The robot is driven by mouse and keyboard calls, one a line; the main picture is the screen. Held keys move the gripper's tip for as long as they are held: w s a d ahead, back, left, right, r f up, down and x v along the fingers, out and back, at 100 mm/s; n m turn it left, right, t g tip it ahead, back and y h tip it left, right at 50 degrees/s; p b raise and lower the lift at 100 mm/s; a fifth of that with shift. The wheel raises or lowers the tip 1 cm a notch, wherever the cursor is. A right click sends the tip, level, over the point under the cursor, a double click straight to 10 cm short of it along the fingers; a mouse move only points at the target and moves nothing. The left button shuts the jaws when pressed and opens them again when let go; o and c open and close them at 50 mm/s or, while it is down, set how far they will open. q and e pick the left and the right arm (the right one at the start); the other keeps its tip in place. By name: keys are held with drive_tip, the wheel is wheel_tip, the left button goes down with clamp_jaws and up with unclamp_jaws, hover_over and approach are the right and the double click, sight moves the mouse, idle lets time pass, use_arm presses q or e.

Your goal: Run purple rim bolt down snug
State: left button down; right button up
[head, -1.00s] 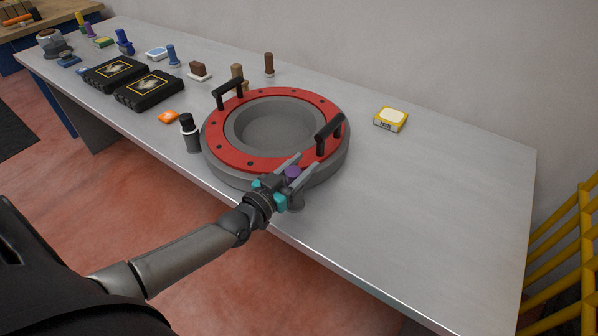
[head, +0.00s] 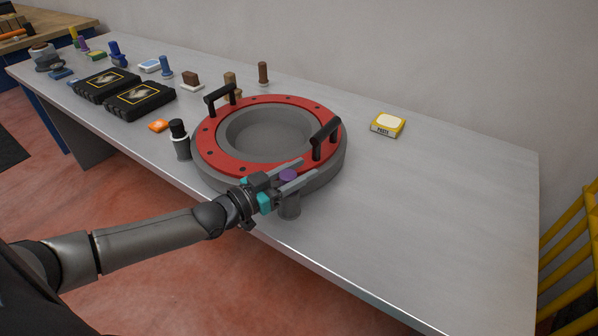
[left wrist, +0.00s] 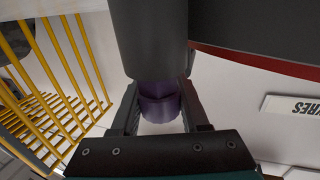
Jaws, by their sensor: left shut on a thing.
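The purple rim bolt (head: 289,175) is at the front right of the red-ringed rim (head: 215,158), at the top of a short grey cylinder (head: 289,207). My left gripper (head: 296,177) reaches in from the left and is shut on the bolt. In the left wrist view the purple bolt (left wrist: 160,103) sits between the two dark fingers of my left gripper (left wrist: 157,112), against the end of the large grey cylinder (left wrist: 148,40). How deep the bolt is seated is hidden. My right gripper is not in view.
Two black handles, one the right handle (head: 326,137), stand up from the red ring. A black-topped post (head: 179,140) stands left of the rim. A yellow box (head: 387,125) lies at the back right. The bench's right side (head: 440,205) is clear. Yellow rails (head: 572,245) stand beyond it.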

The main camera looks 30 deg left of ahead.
use_arm(q)
drive_tip(key=c, duration=0.8)
unclamp_jaws()
drive_tip(key=shift+w+r, duration=0.1)
drive_tip(key=shift+r, duration=0.15)
drive_tip(key=shift+c, duration=0.2)
drive_tip(key=o, duration=0.4)
drive_tip(key=shift+f, duration=0.15)
drive_tip(key=shift+o, duration=0.2)
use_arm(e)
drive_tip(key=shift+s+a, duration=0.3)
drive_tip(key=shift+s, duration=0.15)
